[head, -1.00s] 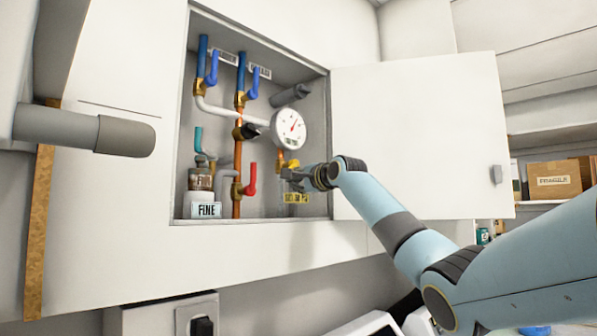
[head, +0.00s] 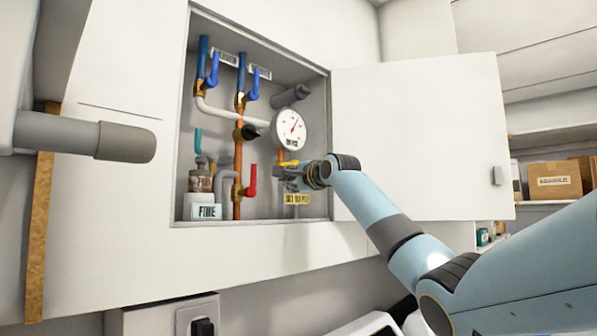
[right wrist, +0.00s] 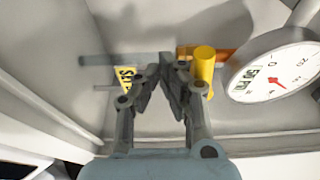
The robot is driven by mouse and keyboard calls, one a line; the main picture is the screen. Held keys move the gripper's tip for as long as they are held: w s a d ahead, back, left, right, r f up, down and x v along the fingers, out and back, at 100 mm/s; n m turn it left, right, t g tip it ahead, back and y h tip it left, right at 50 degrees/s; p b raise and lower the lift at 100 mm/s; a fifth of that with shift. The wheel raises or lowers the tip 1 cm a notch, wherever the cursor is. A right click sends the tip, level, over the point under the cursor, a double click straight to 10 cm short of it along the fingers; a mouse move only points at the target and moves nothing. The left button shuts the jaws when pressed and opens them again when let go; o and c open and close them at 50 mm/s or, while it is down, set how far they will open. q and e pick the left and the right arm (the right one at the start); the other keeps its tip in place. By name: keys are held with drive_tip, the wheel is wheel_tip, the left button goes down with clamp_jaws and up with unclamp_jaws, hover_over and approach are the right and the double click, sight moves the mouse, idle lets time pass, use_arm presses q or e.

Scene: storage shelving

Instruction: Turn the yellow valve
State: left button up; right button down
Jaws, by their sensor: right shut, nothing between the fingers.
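The yellow valve handle (head: 289,164) is in the open wall cabinet, below the round white gauge (head: 291,129) on a copper pipe. In the right wrist view the yellow handle (right wrist: 204,63) appears as a short rounded bar, just right of the fingertips. My right gripper (head: 281,176) reaches into the cabinet just under the handle. Its fingers (right wrist: 166,72) are shut with nothing between them, beside the handle. I cannot tell whether they touch it. In the head view the gripper hides part of the pipe below the handle. My left gripper is not in view.
A red valve handle (head: 251,180) and blue handles (head: 253,84) are close by on other pipes. The white cabinet door (head: 415,140) stands open on the right, behind my right arm. A yellow label (head: 297,198) lies below the gripper.

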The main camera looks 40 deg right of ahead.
drive_tip(key=shift+a+r, duration=0.1)
drive_tip(key=shift+a, duration=0.05)
drive_tip(key=shift+a+r+p, duration=0.3)
drive_tip(key=shift+a+r, duration=0.1)
drive_tip(key=shift+a, duration=0.05)
idle(0.3)
drive_tip(key=shift+r, duration=0.1)
